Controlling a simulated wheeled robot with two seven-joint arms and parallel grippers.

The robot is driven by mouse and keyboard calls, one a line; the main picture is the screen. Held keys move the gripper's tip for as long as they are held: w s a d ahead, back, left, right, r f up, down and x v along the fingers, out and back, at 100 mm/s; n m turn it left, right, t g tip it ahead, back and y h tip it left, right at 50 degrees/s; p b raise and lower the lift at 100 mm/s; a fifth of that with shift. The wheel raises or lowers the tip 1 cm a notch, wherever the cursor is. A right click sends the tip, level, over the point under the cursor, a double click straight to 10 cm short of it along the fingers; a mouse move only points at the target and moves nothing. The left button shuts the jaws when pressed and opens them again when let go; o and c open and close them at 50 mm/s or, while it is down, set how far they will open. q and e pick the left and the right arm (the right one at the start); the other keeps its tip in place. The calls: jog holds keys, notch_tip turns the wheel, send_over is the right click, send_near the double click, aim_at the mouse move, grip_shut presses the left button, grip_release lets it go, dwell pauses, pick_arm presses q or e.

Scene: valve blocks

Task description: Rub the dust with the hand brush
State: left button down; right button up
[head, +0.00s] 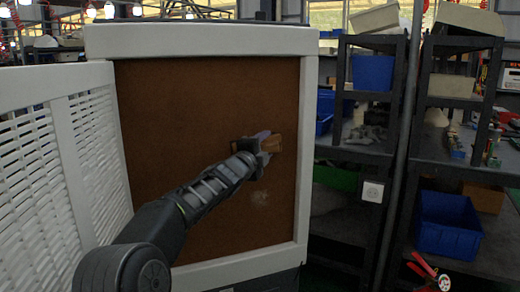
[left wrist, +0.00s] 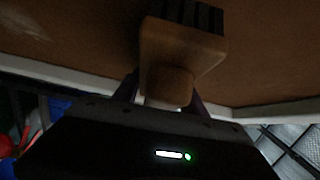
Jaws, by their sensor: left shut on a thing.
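My left gripper (head: 262,146) is shut on a wooden hand brush (head: 271,145), in front of the brown panel (head: 190,100). The brush also shows in the left wrist view (left wrist: 180,50), with its wooden body between the fingers and dark bristles at the far end, close to the panel. I cannot tell whether the bristles touch it. A faint pale patch also shows at the upper left in the left wrist view (left wrist: 25,22). My right gripper is not in view.
A white frame (head: 305,140) surrounds the panel. A white slatted side (head: 60,170) stands at the left. Dark shelves with blue bins (head: 447,225) stand at the right, and a white socket box (head: 372,191) is on a shelf post.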

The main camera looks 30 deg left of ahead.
pick_arm(q)
jog(key=shift+w+d, duration=0.4)
jog(key=shift+w, duration=0.05)
jog(key=shift+w+d, duration=0.4)
jog(key=shift+w, duration=0.2)
jog(key=shift+w+d, duration=0.4)
jog(key=shift+w, duration=0.2)
